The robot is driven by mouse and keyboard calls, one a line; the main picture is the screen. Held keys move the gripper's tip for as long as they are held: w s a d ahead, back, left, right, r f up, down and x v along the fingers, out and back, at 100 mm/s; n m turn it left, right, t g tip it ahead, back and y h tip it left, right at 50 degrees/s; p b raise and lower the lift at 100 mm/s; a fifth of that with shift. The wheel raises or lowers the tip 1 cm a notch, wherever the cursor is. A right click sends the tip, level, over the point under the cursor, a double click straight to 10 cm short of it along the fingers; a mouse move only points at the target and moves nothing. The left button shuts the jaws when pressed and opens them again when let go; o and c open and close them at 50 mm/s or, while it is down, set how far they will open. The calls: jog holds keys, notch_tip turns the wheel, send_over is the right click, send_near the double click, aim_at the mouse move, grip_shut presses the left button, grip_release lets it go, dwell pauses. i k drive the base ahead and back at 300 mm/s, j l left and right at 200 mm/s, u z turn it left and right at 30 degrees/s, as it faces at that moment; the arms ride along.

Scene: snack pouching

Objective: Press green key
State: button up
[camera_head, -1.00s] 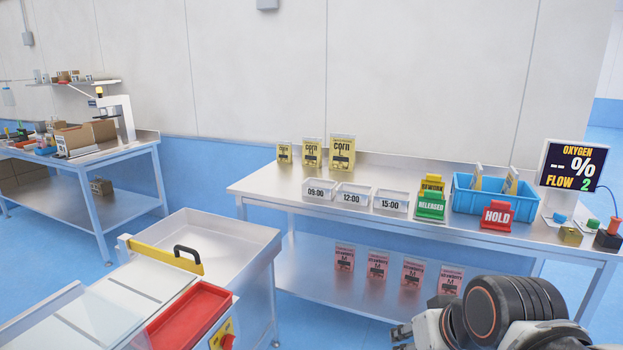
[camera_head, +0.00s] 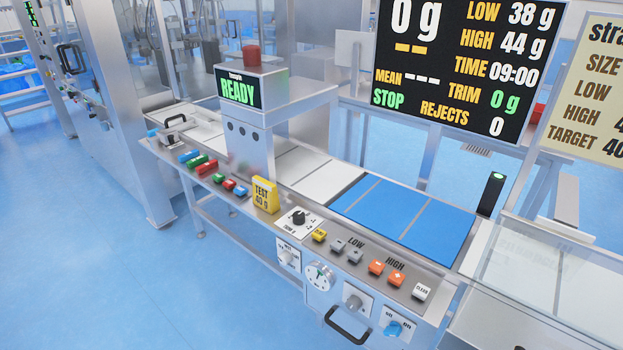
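A row of small coloured keys runs along the left front ledge of a weighing machine. In it are a green key (camera_head: 198,161) near the left end and a second green key (camera_head: 218,178) farther right. Red and blue keys sit beside them. The pictures do not show which green key the task names, and any labels are too small to read. My gripper is not in view, and no part of my arm shows near the keys.
A yellow "TEST 40 g" block (camera_head: 265,195) stands right of the keys. A "READY" display (camera_head: 238,90) rises behind them. Right along the ledge are a black knob (camera_head: 299,217), LOW and HIGH buttons and a white button (camera_head: 421,292). Open blue floor (camera_head: 120,270) lies left.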

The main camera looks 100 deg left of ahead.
aim_at(219, 177)
jog(key=u, duration=3.85)
